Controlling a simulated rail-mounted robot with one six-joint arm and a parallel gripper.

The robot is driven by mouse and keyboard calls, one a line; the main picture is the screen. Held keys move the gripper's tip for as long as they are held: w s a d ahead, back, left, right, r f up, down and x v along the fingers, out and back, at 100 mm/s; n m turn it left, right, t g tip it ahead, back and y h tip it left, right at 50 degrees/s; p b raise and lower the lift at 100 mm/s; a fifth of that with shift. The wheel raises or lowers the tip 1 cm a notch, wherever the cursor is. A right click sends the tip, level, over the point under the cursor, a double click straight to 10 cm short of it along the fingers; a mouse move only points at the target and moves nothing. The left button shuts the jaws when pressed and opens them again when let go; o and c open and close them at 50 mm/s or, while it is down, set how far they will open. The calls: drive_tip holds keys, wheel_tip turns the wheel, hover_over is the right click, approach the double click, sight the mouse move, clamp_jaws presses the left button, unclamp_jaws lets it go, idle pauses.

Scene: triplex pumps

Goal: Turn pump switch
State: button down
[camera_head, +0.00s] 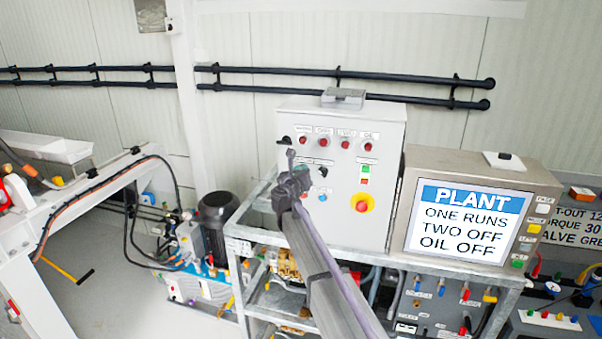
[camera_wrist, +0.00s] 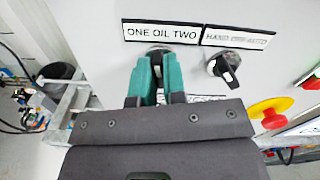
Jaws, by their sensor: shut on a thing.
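The pump selector switch (camera_wrist: 158,49) is a black knob under the label "ONE OIL TWO" on the front of a grey control cabinet (camera_head: 384,150). My gripper (camera_wrist: 157,64) has teal fingers closed around this knob. The fingers hide most of it, so its pointing direction cannot be told. In the head view my gripper (camera_head: 291,162) reaches the left part of the cabinet face and covers the switch. A second black knob (camera_wrist: 224,68), with a white mark, sits to the right under a "HAND OFF AUTO" label.
A red emergency stop on yellow (camera_head: 361,204) sits lower right on the cabinet, with red lamps (camera_head: 345,144) along the top. A sign (camera_head: 467,222) reads "PLANT ONE RUNS TWO OFF OIL OFF". A dark motor (camera_head: 216,215) stands to the left.

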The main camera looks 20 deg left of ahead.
drive_tip(key=n, duration=0.5)
drive_tip(key=shift+n, duration=0.4)
idle(0.3)
drive_tip(key=c, duration=1.2)
unclamp_jaws()
drive_tip(key=shift+s, duration=0.1)
drive_tip(key=s, duration=1)
drive_tip(key=shift+s+d, duration=0.3)
drive_tip(key=shift+d, duration=0.1)
